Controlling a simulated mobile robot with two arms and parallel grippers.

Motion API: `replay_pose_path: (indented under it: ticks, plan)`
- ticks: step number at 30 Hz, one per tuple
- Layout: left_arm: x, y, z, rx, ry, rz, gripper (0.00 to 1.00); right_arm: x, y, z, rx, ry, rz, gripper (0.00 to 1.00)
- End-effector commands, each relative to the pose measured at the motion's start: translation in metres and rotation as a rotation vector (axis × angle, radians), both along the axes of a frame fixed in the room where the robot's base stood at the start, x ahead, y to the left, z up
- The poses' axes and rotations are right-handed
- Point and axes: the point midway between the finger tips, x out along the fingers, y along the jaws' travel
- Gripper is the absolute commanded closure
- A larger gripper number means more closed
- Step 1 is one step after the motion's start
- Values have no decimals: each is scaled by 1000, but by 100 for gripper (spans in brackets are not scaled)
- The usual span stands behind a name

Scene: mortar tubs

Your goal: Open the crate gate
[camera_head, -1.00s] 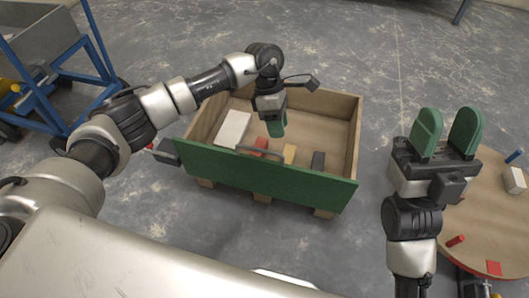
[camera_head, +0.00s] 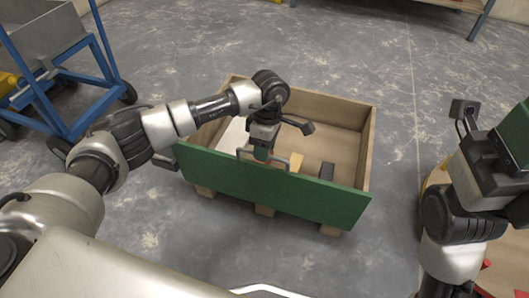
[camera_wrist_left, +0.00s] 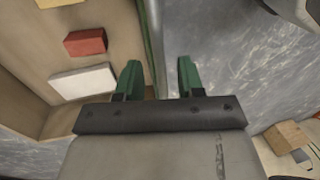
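The wooden crate (camera_head: 368,140) stands on the floor with its green gate (camera_head: 270,187) upright across the near side. A grey bar handle (camera_head: 294,162) sits at the gate's top edge, partly hidden by my left gripper. My left gripper (camera_head: 263,153) points down over the handle. In the left wrist view its two green fingers (camera_wrist_left: 159,78) are apart, with the gate's edge (camera_wrist_left: 153,30) running between them; I cannot tell if they touch it. My right gripper (camera_head: 518,135) is partly cut off at the right edge of the head view, away from the crate.
The crate holds a white block (camera_wrist_left: 83,82), a red block (camera_wrist_left: 86,42), a yellow block (camera_head: 296,161) and a dark block (camera_head: 326,171). A blue-framed cart (camera_head: 75,80) stands at the left. The floor in front of the gate is clear.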

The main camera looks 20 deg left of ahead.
Motion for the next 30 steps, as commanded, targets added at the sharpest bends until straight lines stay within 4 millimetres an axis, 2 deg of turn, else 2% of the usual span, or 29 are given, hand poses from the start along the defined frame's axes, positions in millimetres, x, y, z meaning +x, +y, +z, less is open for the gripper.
replay_pose_path:
  ticks: [10,18,30]
  plan:
    - [-1,0,-4,-1,-1,0,62,-1,0,2,-1,-8,0,57]
    - [-1,0,-4,-1,0,1,100,-1,0,2,-1,-9,0,57]
    - [-1,0,-4,-2,-16,0,100,0,0,1,-1,-8,0,57]
